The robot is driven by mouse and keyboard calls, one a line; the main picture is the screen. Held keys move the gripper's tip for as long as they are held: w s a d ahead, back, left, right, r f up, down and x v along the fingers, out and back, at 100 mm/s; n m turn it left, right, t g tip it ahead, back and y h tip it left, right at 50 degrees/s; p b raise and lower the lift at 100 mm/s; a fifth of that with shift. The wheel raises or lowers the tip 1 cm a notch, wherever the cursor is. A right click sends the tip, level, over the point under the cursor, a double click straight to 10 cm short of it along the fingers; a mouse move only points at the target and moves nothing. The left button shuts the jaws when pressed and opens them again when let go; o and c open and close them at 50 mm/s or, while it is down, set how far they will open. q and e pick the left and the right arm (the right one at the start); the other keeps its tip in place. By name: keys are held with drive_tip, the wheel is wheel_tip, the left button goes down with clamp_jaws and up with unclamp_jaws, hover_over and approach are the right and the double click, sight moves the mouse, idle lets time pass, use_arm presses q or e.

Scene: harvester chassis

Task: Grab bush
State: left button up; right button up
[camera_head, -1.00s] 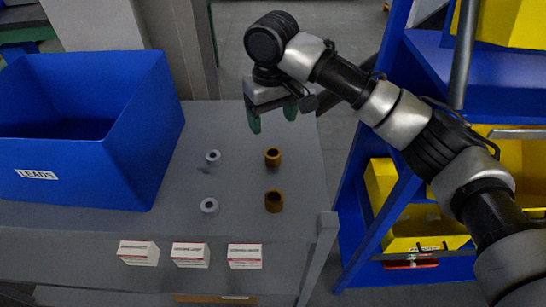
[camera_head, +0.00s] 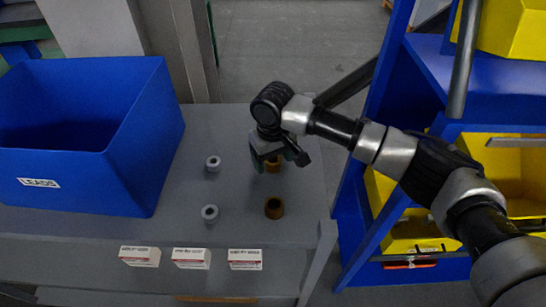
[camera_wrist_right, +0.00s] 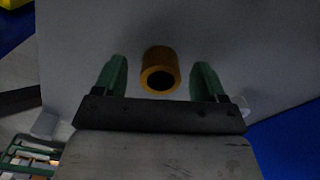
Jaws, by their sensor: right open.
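Two brass-coloured bushes stand on the grey table. The far bush (camera_head: 273,164) is partly hidden by my right gripper (camera_head: 281,163) in the head view. The near bush (camera_head: 274,208) stands clear of the gripper. My right gripper is open over the far bush. In the right wrist view one bush (camera_wrist_right: 160,71) shows between the two green fingers of my right gripper (camera_wrist_right: 160,82), with a gap on each side. Two small grey bushes, one far (camera_head: 213,163) and one near (camera_head: 209,213), stand to the left. My left gripper is not in view.
A blue bin (camera_head: 150,150) labelled LEADS stands on the table (camera_head: 240,225) at the left. Several white label cards line the table's front. A blue rack (camera_head: 362,215) with yellow bins (camera_head: 412,232) stands at the right, past a floor gap.

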drive_tip(key=shift+f, duration=0.25)
drive_tip(key=c, duration=1)
drive_tip(key=shift+r, duration=0.1)
